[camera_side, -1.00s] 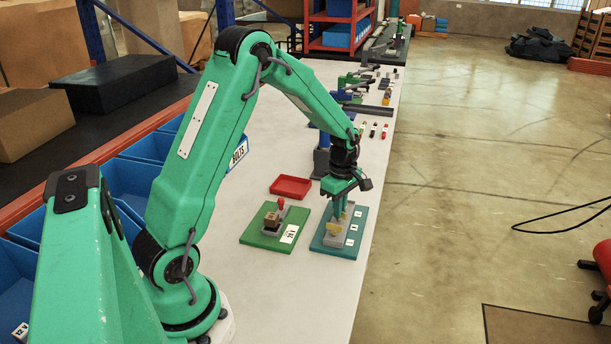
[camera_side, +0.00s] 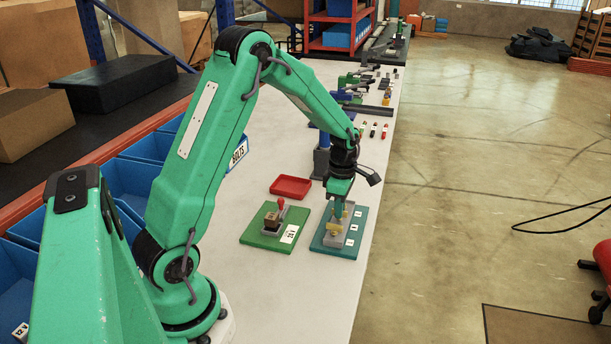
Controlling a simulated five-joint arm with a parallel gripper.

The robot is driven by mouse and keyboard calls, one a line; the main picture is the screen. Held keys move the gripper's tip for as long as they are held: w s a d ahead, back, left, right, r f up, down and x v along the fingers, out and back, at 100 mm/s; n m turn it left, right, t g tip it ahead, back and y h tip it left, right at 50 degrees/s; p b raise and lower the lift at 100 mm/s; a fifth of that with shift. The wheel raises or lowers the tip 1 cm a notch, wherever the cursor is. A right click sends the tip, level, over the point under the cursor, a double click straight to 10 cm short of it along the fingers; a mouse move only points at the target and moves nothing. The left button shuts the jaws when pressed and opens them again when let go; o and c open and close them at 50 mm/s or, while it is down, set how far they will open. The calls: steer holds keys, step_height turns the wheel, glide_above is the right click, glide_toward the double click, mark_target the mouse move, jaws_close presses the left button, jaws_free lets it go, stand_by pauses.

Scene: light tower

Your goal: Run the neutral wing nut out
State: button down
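The teal board (camera_side: 331,251) lies flat near the table's right edge, with a grey block (camera_side: 350,209) and white labels on it. A small yellow part (camera_side: 334,229), perhaps a wing nut, shows on the block. My gripper (camera_side: 338,212) points straight down over the block, with its fingertips at or just behind the yellow part. The fingers are too small and seen too edge-on to tell whether they are open or hold anything. I cannot tell which terminal is the neutral one.
A green board (camera_side: 258,240) with a brown block (camera_side: 271,221) and a red-topped part (camera_side: 281,203) lies to the left. An empty red tray (camera_side: 290,187) lies behind it. Blue bins line the left side. The white table front is clear.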

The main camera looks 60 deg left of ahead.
steer(key=c, duration=1.6)
jaws_free()
steer(key=shift+d+f, duration=0.15)
steer(key=shift+f, duration=0.1)
steer(key=shift+r, duration=0.25)
steer(key=shift+r, duration=3.7)
